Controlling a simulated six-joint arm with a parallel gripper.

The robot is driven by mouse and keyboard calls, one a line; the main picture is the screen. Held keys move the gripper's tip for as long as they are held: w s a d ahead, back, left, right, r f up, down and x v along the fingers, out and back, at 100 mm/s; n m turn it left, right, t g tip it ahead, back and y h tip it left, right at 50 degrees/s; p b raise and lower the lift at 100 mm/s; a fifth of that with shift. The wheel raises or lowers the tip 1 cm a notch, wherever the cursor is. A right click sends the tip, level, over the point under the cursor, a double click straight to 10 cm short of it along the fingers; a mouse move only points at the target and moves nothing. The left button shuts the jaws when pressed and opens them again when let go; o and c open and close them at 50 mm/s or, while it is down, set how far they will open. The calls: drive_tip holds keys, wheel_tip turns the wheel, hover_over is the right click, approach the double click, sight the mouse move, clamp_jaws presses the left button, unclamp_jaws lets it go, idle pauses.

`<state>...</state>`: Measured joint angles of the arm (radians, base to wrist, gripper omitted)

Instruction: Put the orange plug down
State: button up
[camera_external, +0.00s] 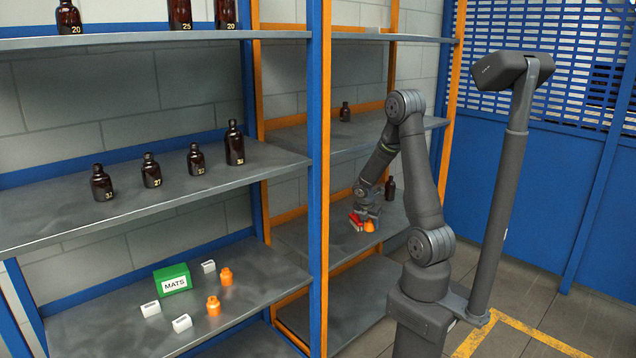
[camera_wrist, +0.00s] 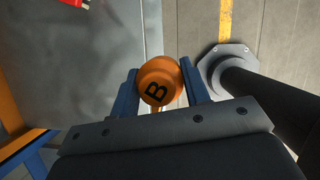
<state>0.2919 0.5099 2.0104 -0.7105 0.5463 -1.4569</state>
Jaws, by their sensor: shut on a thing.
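In the external view the plug (camera_external: 369,226) is at the lower end of my gripper (camera_external: 365,213), over the right-hand bay's middle shelf (camera_external: 292,232). In the wrist view it overlaps the shelf's front edge. I cannot tell whether its underside touches the shelf.
A red item (camera_external: 355,221) is close to the left of the plug; it also shows at the wrist view's top edge (camera_wrist: 75,2). A dark bottle (camera_external: 390,188) stands behind on the same shelf. An orange-and-blue post (camera_external: 318,180) rises left. Bare shelf (camera_wrist: 95,75) shows in the wrist view.

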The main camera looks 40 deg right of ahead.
drive_tip(key=w+d+f, duration=0.1)
drive_tip(key=w+d, duration=0.4)
drive_tip(key=d, duration=0.5)
drive_tip(key=w+d+f, duration=0.1)
drive_tip(key=w+d, duration=0.3)
drive_tip(key=d, duration=0.5)
drive_tip(key=w+d+n, duration=0.1)
drive_tip(key=d+n, duration=0.1)
drive_tip(key=d, duration=2.1)
hover_over(385, 211)
drive_tip(key=shift+t, duration=0.4)
drive_tip(key=f, duration=0.4)
drive_tip(key=a+f, duration=0.1)
drive_tip(key=f, duration=0.2)
drive_tip(key=shift+s, duration=0.15)
drive_tip(key=shift+f, duration=1.95)
drive_tip(key=o, duration=0.6)
drive_tip(key=shift+f, duration=0.2)
drive_tip(key=o, duration=0.5)
drive_tip(key=shift+r, duration=0.15)
drive_tip(key=v, duration=1.2)
drive_tip(key=shift+d+r, duration=0.1)
drive_tip(key=shift+d, duration=0.05)
